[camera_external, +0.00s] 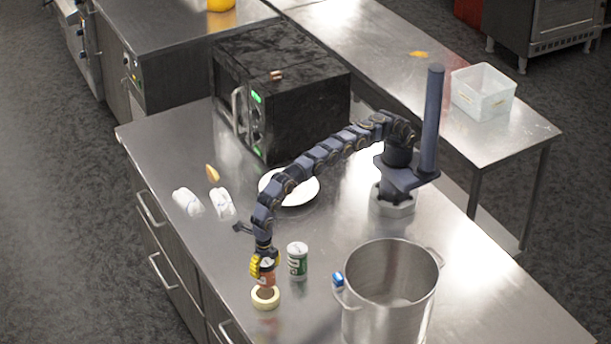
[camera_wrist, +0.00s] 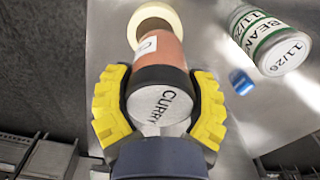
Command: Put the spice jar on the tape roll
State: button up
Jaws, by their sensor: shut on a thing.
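The spice jar (camera_wrist: 165,60) has orange contents, a dark collar and a grey top reading "CURRY". My gripper (camera_wrist: 160,108) has its yellow fingers on both sides of the jar and is shut on it. In the external view my gripper (camera_external: 264,264) points down with the jar (camera_external: 268,279) between its fingers. The cream tape roll (camera_external: 265,304) lies flat on the counter just below the jar. In the wrist view the jar's far end covers part of the tape roll (camera_wrist: 133,25). I cannot tell whether they touch.
A green and white bean can (camera_external: 298,262) stands close to the right of my gripper. A small blue item (camera_external: 337,279) and a big steel pot (camera_external: 388,300) are further right. A white plate (camera_external: 300,192), white wrapped items (camera_external: 187,202) and a black microwave (camera_external: 290,95) are behind.

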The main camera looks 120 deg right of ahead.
aim_at(262, 282)
jog(key=shift+w+f, duration=0.3)
jog(key=shift+f, duration=1.55)
jog(key=shift+f, duration=0.15)
jog(key=o, duration=1.2)
